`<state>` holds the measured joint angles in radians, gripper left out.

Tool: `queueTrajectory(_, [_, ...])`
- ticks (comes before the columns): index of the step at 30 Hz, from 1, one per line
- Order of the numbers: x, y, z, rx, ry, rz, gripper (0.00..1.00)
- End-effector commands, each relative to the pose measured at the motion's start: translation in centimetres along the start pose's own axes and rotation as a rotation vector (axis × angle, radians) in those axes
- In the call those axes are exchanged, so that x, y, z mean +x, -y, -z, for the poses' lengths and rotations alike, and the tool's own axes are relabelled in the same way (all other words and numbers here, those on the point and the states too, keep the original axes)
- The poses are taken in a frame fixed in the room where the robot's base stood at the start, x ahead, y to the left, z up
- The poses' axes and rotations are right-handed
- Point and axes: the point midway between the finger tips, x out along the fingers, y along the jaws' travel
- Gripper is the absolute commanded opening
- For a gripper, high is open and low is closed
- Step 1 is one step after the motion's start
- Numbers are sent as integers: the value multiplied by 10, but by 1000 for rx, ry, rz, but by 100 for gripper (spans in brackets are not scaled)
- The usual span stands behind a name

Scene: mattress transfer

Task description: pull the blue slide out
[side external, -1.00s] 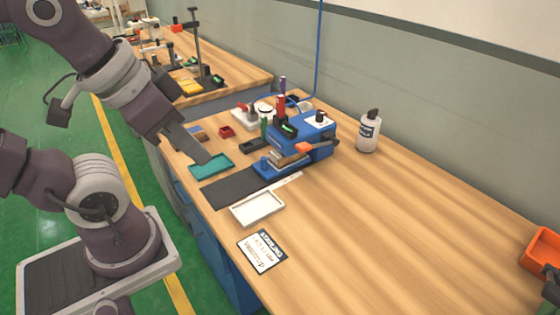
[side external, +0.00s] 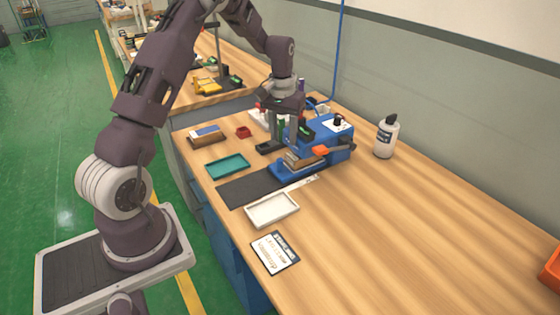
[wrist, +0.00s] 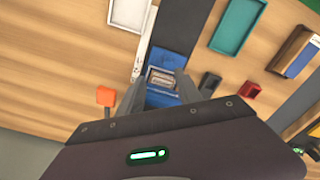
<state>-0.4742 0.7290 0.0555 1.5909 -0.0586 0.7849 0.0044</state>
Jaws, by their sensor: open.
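The blue slide (side external: 284,169) sticks out low from the front of the blue machine (side external: 331,131); a layered metal and brown block (side external: 302,160) lies on it. In the wrist view the blue slide (wrist: 168,60) is ahead of the fingertips, with a metal-framed part (wrist: 161,77) between it and my gripper. My gripper (side external: 287,143) points down just above the slide's end of the machine. In the wrist view my gripper (wrist: 161,88) has its fingers apart, one on each side of the framed part. Whether they touch anything cannot be told.
An orange-ended lever (side external: 322,150) projects at the machine's right. A dark mat (side external: 245,189), teal tray (side external: 228,166) and white tray (side external: 271,210) lie in front. A white bottle (side external: 386,136) stands right.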

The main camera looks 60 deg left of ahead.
Motion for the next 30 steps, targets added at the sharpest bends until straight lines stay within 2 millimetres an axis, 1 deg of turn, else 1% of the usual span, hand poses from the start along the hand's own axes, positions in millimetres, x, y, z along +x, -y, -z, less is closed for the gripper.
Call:
queueTrajectory(1, [20,9,6,-20,20,3,41])
queueTrajectory(3, [35,16,10,-35,33,6,41])
queueTrajectory(7, [55,19,10,-41,41,7,41])
queueTrajectory(12, [88,18,8,-39,42,6,41])
queueTrajectory(15, [103,18,7,-39,41,6,41])
queueTrajectory(19, [111,18,8,-38,38,6,41])
queueTrajectory(25, [111,18,8,-38,38,6,41])
queueTrajectory(26, [111,18,8,-38,38,7,38])
queueTrajectory(27, [111,18,8,-38,38,7,30])
queueTrajectory(29, [111,18,8,-38,38,6,18])
queueTrajectory(30, [111,18,8,-38,38,7,10])
